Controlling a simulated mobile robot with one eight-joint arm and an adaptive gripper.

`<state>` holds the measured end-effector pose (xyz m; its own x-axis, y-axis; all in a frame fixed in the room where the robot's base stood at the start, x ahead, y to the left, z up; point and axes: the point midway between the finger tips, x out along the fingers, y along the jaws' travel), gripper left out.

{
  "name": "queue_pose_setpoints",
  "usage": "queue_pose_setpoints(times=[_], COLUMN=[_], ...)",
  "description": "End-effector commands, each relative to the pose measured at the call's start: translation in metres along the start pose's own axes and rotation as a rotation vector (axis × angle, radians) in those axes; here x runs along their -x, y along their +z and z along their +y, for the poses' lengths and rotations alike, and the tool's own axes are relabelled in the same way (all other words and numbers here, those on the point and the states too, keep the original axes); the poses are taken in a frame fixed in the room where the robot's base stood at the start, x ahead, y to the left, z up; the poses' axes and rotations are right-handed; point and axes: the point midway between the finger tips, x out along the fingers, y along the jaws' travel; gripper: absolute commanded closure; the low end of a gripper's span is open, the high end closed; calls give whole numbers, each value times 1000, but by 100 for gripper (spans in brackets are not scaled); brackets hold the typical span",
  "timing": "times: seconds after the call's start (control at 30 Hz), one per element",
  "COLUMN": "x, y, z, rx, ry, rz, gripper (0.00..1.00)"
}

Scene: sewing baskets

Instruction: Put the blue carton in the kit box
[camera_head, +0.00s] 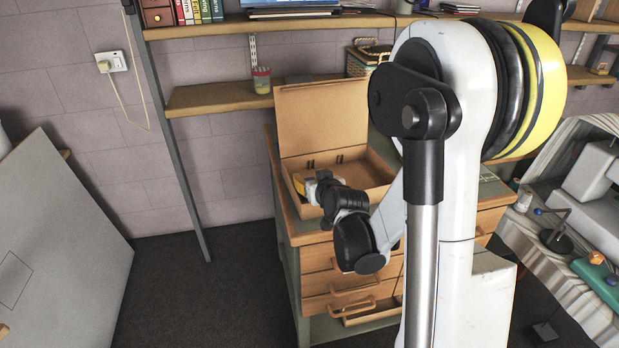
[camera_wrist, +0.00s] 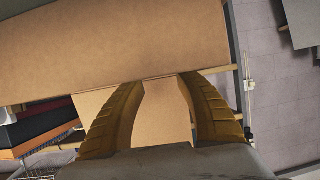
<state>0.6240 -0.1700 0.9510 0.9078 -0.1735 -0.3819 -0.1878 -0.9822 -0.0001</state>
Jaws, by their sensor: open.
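The open tan kit box (camera_head: 330,212) stands on the drawer cabinet, its lid (camera_head: 321,118) raised at the back. My gripper (camera_head: 300,182) is at the left part of the box, its yellow fingers over the box's interior. In the wrist view the two fingers are spread apart (camera_wrist: 152,82), with only plain tan board visible between them. No carton is clearly seen in either view.
The wooden drawer cabinet (camera_head: 318,282) has a lower drawer partly open. A shelf (camera_head: 215,97) with a jar (camera_head: 262,80) and a wicker basket (camera_head: 362,60) is behind. A sewing machine table (camera_head: 560,255) is at the right.

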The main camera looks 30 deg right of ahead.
Motion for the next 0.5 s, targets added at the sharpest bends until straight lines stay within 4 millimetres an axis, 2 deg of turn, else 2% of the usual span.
queue_pose_setpoints(times=[0.03, 0.3, 0.5], x=[15, 80, 110], y=[-3, -2, -1], z=[0, 0, 1], rx=[-1, -1, -1], ry=[1, 1, 2], rz=[0, 0, 0], gripper=[58, 58, 58])
